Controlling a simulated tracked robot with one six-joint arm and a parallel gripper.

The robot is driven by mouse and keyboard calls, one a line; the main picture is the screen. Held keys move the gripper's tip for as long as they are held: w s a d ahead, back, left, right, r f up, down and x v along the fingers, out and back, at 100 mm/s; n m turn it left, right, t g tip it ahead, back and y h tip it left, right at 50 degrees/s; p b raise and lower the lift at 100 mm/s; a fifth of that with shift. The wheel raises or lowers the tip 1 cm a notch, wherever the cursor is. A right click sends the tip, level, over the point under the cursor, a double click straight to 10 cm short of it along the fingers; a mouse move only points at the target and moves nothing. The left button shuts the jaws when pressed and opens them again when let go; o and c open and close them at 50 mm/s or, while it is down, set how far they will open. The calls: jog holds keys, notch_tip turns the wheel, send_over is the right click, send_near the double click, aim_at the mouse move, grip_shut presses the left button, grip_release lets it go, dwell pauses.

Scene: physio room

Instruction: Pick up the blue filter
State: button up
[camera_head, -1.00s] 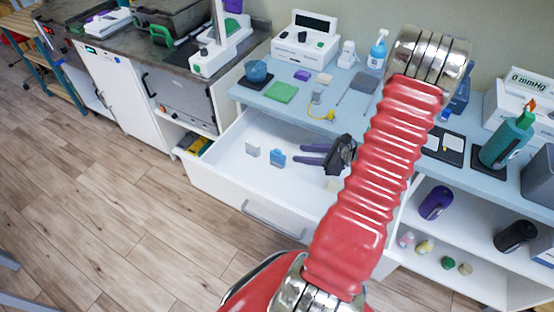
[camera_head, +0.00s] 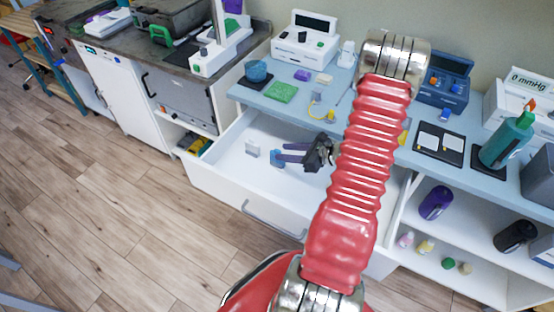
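The blue filter (camera_head: 276,159) is a small blue block standing in the open white drawer (camera_head: 222,167), left of the drawer's middle. My gripper (camera_head: 284,153) points left inside the drawer, with its two purple fingers apart. Its fingertips are at the filter, and the upper finger hides part of it. I cannot tell whether the fingers touch it. A pale grey-white block (camera_head: 252,149) stands just left of the filter, apart from it.
The drawer front with its handle (camera_head: 272,222) sticks out over the wood floor. Open shelves with a purple cylinder (camera_head: 436,203) stand at right.

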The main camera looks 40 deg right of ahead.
aim_at(280, 151)
jog(key=x, duration=0.4)
jog(key=shift+w, duration=0.15)
dwell(0.4)
grip_shut()
